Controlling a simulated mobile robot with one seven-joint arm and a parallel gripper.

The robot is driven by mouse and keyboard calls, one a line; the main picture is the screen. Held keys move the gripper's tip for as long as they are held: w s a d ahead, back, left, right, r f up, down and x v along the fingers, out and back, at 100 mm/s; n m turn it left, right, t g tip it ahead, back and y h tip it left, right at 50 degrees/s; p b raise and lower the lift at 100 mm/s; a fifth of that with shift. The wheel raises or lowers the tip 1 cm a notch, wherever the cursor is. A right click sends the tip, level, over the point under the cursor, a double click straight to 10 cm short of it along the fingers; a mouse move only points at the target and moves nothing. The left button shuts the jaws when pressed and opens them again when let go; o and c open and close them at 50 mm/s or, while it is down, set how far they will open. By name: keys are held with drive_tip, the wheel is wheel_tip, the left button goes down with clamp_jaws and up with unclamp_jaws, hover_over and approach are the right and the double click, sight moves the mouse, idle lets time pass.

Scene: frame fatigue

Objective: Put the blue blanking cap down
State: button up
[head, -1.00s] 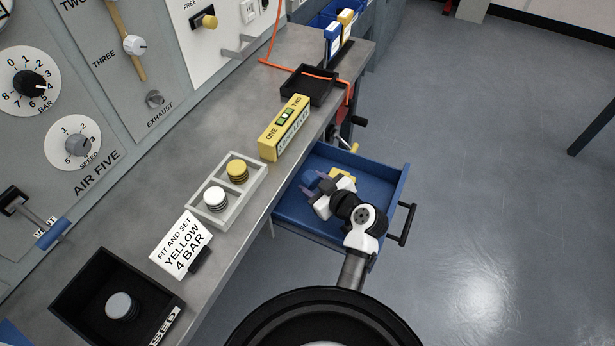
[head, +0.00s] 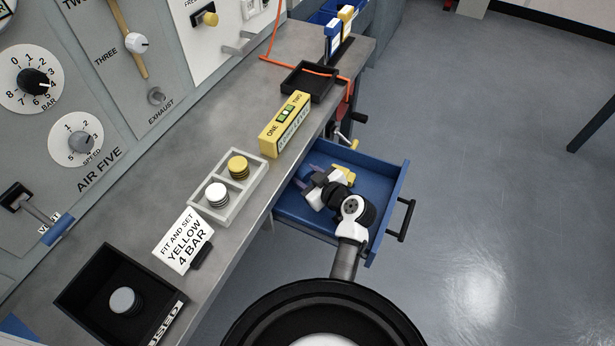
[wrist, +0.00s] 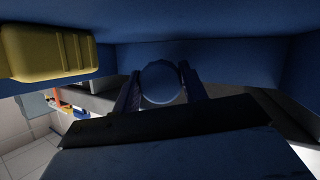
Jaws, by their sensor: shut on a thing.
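The blue blanking cap (wrist: 160,84) shows in the wrist view as a round, dark blue piece between my two fingers. My gripper (wrist: 161,92) is shut on it. In the head view my gripper (head: 309,177) is inside the outline of the open blue drawer (head: 385,190), near its bench side. The cap cannot be made out clearly in the head view. I cannot tell whether it touches the drawer floor.
A yellow block (head: 343,175) lies in the drawer beside my gripper; the wrist view shows a yellow block (wrist: 48,52) too. On the bench, a grey two-pocket tray (head: 232,206) holds a yellow and a white cap. A black bin (head: 80,290) holds a grey piece.

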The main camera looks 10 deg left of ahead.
drive_tip(key=shift+f, duration=0.4)
drive_tip(key=o, duration=1.1)
drive_tip(key=shift+s+f, duration=0.1)
drive_tip(key=shift+f, duration=0.05)
drive_tip(key=shift+r+p, duration=0.6)
drive_tip(key=shift+p, duration=0.2)
drive_tip(key=b+v, duration=0.2)
drive_tip(key=v, duration=0.4)
drive_tip(key=shift+s+d+r, duration=0.1)
drive_tip(key=shift+d+r, duration=0.05)
drive_tip(key=shift+d, duration=0.15)
drive_tip(key=shift+s+d+r, duration=0.2)
drive_tip(key=shift+s+r, duration=0.1)
